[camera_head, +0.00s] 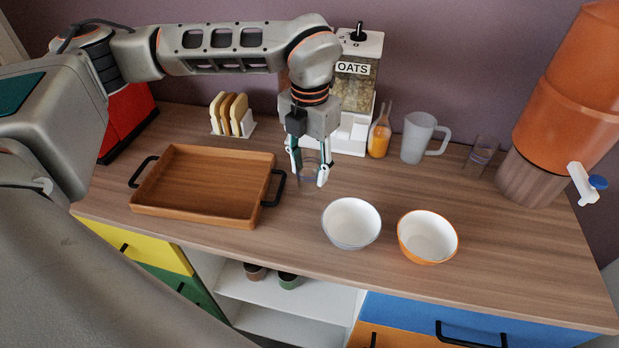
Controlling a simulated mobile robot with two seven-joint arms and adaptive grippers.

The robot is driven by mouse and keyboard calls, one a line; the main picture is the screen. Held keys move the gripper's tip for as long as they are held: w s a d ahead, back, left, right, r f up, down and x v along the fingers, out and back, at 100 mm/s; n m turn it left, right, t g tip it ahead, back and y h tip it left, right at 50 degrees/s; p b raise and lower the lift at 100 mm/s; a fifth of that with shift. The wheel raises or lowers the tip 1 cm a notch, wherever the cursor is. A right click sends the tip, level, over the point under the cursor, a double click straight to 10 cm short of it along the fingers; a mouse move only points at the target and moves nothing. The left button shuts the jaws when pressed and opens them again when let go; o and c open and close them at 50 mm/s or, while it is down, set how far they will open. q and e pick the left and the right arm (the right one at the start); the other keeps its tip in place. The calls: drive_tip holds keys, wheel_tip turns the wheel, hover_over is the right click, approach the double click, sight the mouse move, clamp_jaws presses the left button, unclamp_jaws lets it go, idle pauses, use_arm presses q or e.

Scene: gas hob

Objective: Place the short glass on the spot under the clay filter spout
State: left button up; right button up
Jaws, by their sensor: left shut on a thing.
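My left gripper (309,178) points down over the counter, between the wooden tray and the grey-rimmed bowl. It is shut on a small clear glass, the short glass (310,168), which shows faintly between the fingers. I cannot tell whether the glass touches the counter. The orange clay filter (568,100) stands at the far right on a brownish base. Its white spout (582,184) with a blue knob sticks out at the front right, well away from my gripper. My right gripper is not in view.
A wooden tray (163,205) with black handles lies left. A grey-rimmed bowl (351,222) and an orange bowl (428,236) stand in front. An oats dispenser (356,75), oil bottle (380,132), frosted jug (417,138) and another clear glass (482,152) stand behind. The counter right of the bowls is clear.

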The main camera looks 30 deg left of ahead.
sight(310, 179)
use_arm(q)
drive_tip(key=shift+f, duration=1.85)
drive_tip(key=shift+f, duration=0.1)
drive_tip(key=o, duration=0.8)
drive_tip(key=shift+f, duration=0.1)
drive_tip(key=shift+c, duration=0.2)
drive_tip(key=o, duration=0.5)
